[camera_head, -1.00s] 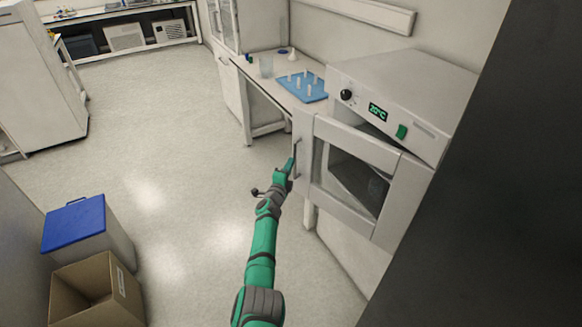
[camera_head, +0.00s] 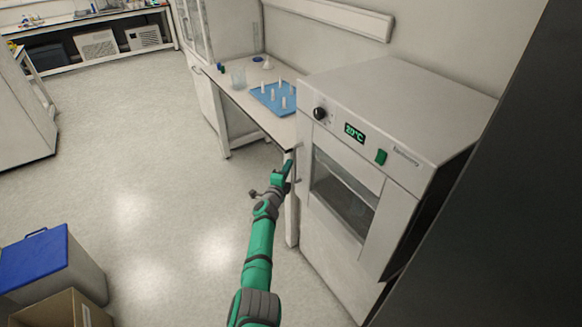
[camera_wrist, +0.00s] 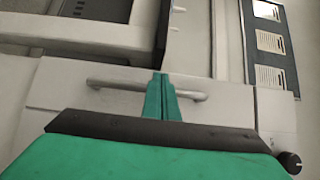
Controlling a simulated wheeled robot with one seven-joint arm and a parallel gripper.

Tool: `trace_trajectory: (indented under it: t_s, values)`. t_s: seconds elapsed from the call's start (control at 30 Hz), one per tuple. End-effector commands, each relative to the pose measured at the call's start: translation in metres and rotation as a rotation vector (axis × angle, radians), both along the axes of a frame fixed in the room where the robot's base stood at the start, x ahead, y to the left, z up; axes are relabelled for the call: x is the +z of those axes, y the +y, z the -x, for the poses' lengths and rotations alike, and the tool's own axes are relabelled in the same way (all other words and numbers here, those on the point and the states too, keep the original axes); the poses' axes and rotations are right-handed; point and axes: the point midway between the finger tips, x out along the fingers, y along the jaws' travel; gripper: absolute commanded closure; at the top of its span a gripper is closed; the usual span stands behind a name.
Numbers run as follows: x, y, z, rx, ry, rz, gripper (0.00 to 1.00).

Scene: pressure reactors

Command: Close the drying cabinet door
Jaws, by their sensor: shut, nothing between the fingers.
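The white drying cabinet (camera_head: 405,90) stands at the right in the head view, with a green 20°C display, a black knob and a green switch. Its windowed door (camera_head: 376,222) lies flush or nearly flush with the front; I cannot tell whether a thin gap is left. The bar handle (camera_wrist: 110,86) crosses the wrist view. My green gripper (camera_head: 288,165) is at the door's left edge by the handle. In the wrist view my gripper (camera_wrist: 161,82) is shut and empty, its fingertips overlapping the handle bar; contact cannot be told.
A bench (camera_head: 226,95) left of the cabinet holds a blue rack (camera_head: 272,99) with white pegs and a beaker (camera_head: 238,78). A blue-lidded bin (camera_head: 35,258) and a cardboard box (camera_head: 62,309) stand at lower left. A dark panel (camera_head: 510,200) fills the right.

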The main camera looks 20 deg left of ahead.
Motion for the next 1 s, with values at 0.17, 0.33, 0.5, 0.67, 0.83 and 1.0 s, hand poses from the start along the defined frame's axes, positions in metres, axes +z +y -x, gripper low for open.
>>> trace_trajectory:
  t_s: [0.17,0.33,0.5,0.67,0.83,1.0]
  values:
    - [0.000,-0.009,-0.002,-0.013,-0.002,-0.004,1.00]
    - [0.001,-0.012,-0.003,-0.019,-0.003,-0.005,1.00]
    - [0.000,-0.015,-0.002,-0.025,-0.003,-0.005,1.00]
    - [-0.001,-0.011,0.009,-0.028,-0.002,-0.005,1.00]
    - [-0.002,0.011,0.029,-0.018,-0.001,-0.003,1.00]
    - [-0.001,0.030,0.050,-0.006,-0.001,-0.001,1.00]
